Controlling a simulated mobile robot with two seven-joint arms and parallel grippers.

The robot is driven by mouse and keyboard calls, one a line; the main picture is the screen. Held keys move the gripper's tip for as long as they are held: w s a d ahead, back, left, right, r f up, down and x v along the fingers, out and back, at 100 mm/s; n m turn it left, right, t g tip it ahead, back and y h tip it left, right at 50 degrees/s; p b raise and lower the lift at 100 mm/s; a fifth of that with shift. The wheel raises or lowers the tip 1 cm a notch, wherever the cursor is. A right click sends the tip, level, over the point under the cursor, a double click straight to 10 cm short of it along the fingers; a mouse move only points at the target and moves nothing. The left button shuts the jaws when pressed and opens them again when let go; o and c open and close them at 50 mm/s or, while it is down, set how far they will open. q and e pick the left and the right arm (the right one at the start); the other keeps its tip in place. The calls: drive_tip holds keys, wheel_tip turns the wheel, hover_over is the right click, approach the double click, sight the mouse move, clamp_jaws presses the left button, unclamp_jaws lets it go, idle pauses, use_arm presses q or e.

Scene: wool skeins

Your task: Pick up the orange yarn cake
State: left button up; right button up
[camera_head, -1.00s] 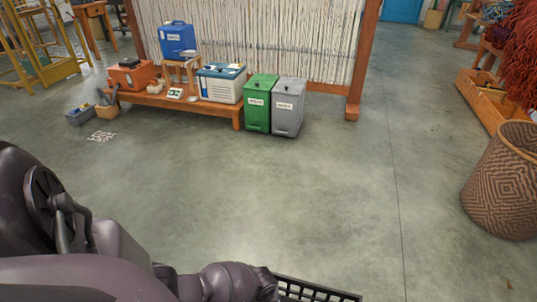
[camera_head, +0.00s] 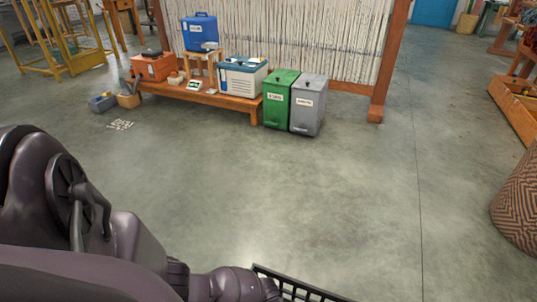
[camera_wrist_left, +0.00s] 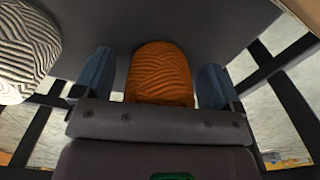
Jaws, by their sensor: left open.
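The orange yarn cake (camera_wrist_left: 160,76) is in the left wrist view, with a ridged, wound surface. It lies between the two blue fingers of my left gripper (camera_wrist_left: 155,80), which is open, with a gap showing on each side of the cake. The cake's lower end is hidden behind the gripper body. In the head view my left arm comes in from the left, but its gripper and the cake are not visible there. My right gripper is in neither view.
A black slatted edge (camera_head: 300,286) shows at the bottom of the head view. Bins (camera_head: 281,98) and a loom stand further off. The concrete floor (camera_head: 340,190) between is clear.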

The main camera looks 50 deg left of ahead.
use_arm(q)
drive_tip(key=c, duration=1)
drive_tip(key=shift+r, duration=0.15)
